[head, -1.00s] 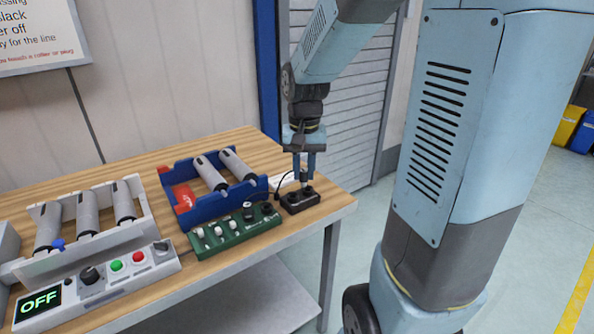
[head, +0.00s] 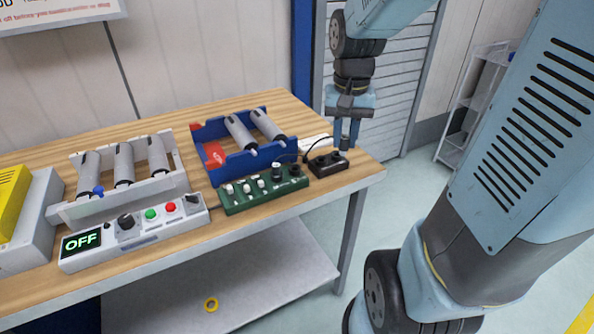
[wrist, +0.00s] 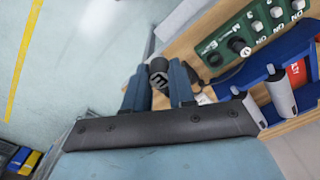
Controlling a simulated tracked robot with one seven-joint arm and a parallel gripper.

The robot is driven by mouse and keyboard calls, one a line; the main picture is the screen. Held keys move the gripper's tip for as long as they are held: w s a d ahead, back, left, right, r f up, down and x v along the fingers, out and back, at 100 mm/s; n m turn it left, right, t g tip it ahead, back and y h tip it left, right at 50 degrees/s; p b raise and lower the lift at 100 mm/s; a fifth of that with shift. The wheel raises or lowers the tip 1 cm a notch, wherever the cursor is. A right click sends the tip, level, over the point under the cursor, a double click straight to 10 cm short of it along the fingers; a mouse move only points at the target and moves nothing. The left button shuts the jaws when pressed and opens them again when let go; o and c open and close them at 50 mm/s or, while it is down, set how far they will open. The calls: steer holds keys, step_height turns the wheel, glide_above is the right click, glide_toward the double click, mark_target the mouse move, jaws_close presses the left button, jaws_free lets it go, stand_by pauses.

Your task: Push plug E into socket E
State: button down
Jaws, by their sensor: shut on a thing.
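My gripper (head: 346,146) hangs above the right end of the table, near the black block (head: 327,166). In the wrist view my gripper (wrist: 160,80) is shut on plug E (wrist: 159,68), a dark round plug with a pale letter on top. The fingers hide most of it. A black cable runs from the fingers toward the green panel (head: 236,205). The dark round socket E (head: 295,170) is at that panel's right end and looks empty. In the wrist view it is the socket (wrist: 215,60) nearest the plug. Another dark plug (head: 277,172) stands beside it.
A blue tray (head: 222,182) with rollers stands behind the panel. A white rack (head: 82,208) with rollers and a control box (head: 135,240) reading OFF are at left. The table's right edge is close to the gripper, with open floor beyond it.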

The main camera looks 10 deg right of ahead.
steer(key=shift+w+a+f+n, duration=1)
steer(key=shift+w+a+f, duration=0.4)
steer(key=shift+w+f, duration=0.5)
steer(key=shift+w+a+f+n, duration=1)
steer(key=shift+w+a+f, duration=0.55)
steer(key=shift+w, duration=0.5)
steer(key=shift+w+a+f+n, duration=1)
steer(key=shift+w+a+f, duration=0.3)
steer(key=shift+w+f, duration=0.65)
steer(key=shift+f, duration=1.05)
steer(key=c, duration=0.9)
jaws_free()
steer(key=shift+o, duration=0.2)
